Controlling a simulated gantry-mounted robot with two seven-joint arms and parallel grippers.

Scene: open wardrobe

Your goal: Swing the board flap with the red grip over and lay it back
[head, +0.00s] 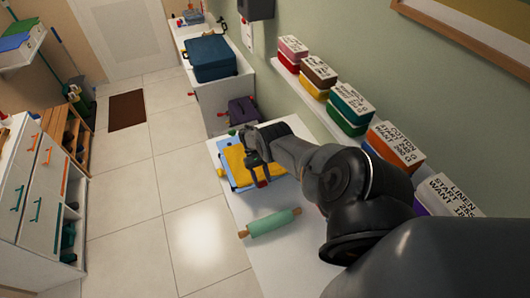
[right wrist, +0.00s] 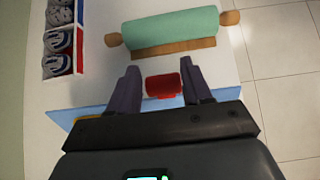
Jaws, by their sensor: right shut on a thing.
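The blue board (head: 223,147) lies on the white table (head: 250,205), with a yellow cloth (head: 236,163) on it. My right gripper (head: 260,172) is over the board's right part, fingers pointing toward the table's near side. It is shut on the red grip (head: 262,183), which also shows between the two fingers in the right wrist view (right wrist: 163,86). A blue flap edge (right wrist: 78,114) shows at both sides behind the fingers there. My gripper and arm hide much of the flap, so its tilt is hard to tell. My left gripper is out of view.
A green rolling pin (head: 269,223) with wooden ends lies on the table, nearer than the board. Labelled boxes (head: 349,108) line the wall shelf on the right. A blue suitcase (head: 210,58) stands farther back.

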